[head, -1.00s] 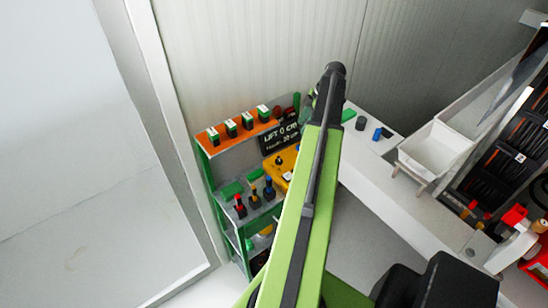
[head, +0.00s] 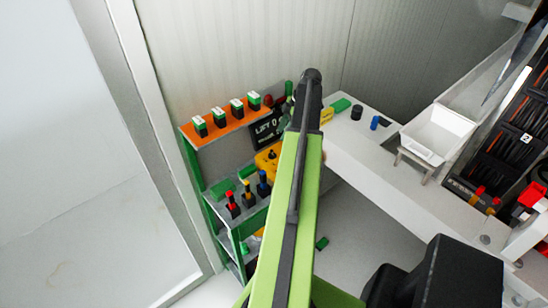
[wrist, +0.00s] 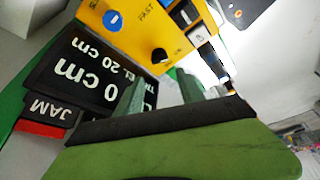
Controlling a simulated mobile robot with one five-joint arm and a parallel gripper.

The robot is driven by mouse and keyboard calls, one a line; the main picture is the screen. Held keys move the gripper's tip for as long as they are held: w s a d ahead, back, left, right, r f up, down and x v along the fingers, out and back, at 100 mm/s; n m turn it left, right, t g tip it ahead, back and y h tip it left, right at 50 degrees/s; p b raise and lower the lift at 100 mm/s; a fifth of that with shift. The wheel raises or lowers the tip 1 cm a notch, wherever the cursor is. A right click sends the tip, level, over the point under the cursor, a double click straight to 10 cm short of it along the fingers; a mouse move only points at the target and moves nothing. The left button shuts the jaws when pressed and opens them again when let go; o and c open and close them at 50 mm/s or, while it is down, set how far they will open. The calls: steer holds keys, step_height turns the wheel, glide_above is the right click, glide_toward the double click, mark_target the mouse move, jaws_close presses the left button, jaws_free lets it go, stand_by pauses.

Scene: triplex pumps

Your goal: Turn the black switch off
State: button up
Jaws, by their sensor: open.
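A yellow control panel (wrist: 140,30) fills the top of the wrist view. It bears a blue dial (wrist: 113,20), a round black knob (wrist: 160,55) and a small dark switch-like part (wrist: 184,14); which one is the black switch I cannot tell for sure. In the head view the yellow panel (head: 266,161) shows left of my arm, partly hidden by it. My gripper (wrist: 160,88) is open, its two green fingers apart and empty, just below the black knob in the picture. I see no clear contact. In the head view my gripper (head: 287,108) is small and partly hidden.
A black "0 cm" sign (wrist: 80,70) stands close left of my fingers. A white bench (head: 365,165) with a white bin (head: 437,135) runs right.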

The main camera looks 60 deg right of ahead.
mark_target(272, 152)
steer(key=b+x, duration=0.8)
steer(key=x, duration=0.3)
steer(key=shift+b, duration=0.35)
steer(key=shift+c, duration=0.4)
jaws_close()
